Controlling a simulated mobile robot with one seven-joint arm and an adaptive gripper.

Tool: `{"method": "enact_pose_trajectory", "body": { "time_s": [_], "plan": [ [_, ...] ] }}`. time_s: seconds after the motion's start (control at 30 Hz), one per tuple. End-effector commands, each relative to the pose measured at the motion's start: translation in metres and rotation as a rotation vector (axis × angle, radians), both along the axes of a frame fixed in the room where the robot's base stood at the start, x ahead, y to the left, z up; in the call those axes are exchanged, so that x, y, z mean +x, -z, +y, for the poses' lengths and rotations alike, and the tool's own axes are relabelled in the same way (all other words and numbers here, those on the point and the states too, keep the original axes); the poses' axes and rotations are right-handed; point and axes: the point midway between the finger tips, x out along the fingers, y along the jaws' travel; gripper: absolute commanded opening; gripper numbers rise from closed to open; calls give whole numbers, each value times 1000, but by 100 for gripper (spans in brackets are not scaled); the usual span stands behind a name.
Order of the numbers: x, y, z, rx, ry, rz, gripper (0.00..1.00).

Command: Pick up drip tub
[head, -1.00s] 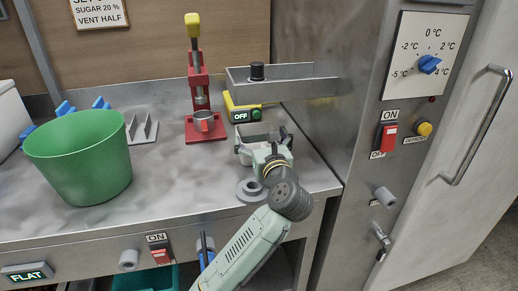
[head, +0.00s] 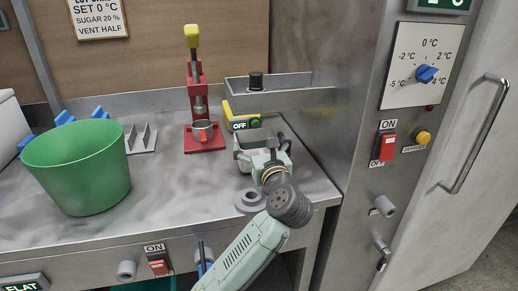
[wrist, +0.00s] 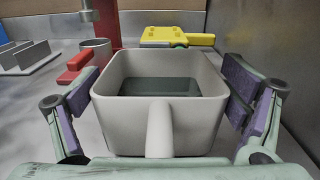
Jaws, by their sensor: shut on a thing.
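The drip tub (head: 246,158) is a light grey, open-topped box on the right of the steel counter in the head view. In the wrist view the tub (wrist: 160,112) fills the middle, with a stubby handle pointing towards me and dark liquid or a dark floor inside. My gripper (head: 266,157) is shut on the tub, with its purple-padded fingers on the left and right walls in the wrist view. The tub looks level. Whether its underside touches the counter is hidden.
A red press (head: 198,110) with a cup stands to the left. A metal shelf (head: 290,98) overhangs behind, and a steel cabinet wall (head: 345,110) is close on the right. A green bucket (head: 80,170) stands far left.

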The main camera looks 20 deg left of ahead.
Motion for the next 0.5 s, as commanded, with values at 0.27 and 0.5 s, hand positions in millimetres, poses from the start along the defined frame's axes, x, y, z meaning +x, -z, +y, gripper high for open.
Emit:
{"method": "enact_pose_trajectory", "body": {
  "time_s": [0.27,0.5],
  "plan": [
    [0,-18,-1,1,2,-2,62],
    [-7,-25,1,0,1,-1,62]
  ]
}}
